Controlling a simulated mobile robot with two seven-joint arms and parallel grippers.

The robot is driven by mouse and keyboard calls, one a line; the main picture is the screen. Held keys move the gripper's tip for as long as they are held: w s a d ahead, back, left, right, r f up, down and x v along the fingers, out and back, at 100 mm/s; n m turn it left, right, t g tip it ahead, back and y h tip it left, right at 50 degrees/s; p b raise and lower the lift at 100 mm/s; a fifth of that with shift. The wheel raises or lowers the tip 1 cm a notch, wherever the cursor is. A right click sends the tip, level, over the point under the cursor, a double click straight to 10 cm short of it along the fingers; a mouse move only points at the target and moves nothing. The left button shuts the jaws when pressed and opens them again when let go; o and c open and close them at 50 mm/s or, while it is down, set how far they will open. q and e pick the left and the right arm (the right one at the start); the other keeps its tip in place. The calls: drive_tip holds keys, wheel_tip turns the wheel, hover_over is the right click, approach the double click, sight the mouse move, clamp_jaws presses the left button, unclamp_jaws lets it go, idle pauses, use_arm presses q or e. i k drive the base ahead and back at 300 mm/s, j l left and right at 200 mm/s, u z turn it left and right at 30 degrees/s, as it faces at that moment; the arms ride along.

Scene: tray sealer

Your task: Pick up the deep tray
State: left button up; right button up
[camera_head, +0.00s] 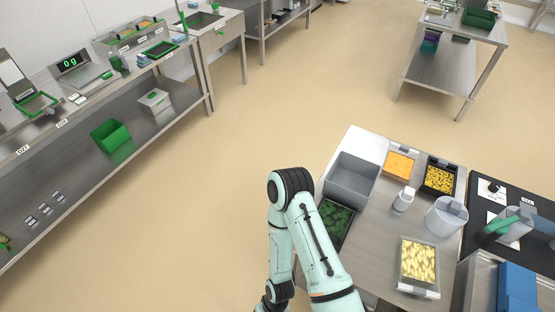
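A deep grey open-topped container (352,180) stands at the back left of the steel table and looks empty; it may be the deep tray. A deep green open bin (111,138) sits on the lower shelf of the left bench, and I cannot tell for sure which of these is the deep tray. One of my pale green arms rises from the bottom edge, in front of the table's left side, with its bent joint left of the grey container. Neither gripper shows in the frame.
The steel table (385,225) also holds trays of orange (399,165), yellow (440,179), pale yellow (419,262) and green food (336,217). A white bottle (404,199) and a pale round container (445,217) stand among them. The beige floor (240,145) between benches is clear.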

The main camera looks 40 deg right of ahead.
sight(338, 216)
drive_tip(key=i+j, duration=0.1)
drive_tip(key=i, duration=1.5)
drive_tip(key=i+z, duration=0.1)
drive_tip(key=z, duration=0.7)
drive_tip(key=i+z, duration=0.15)
drive_tip(key=z, duration=0.6)
drive_tip(key=j+z, duration=0.1)
drive_tip(key=z, duration=1.7)
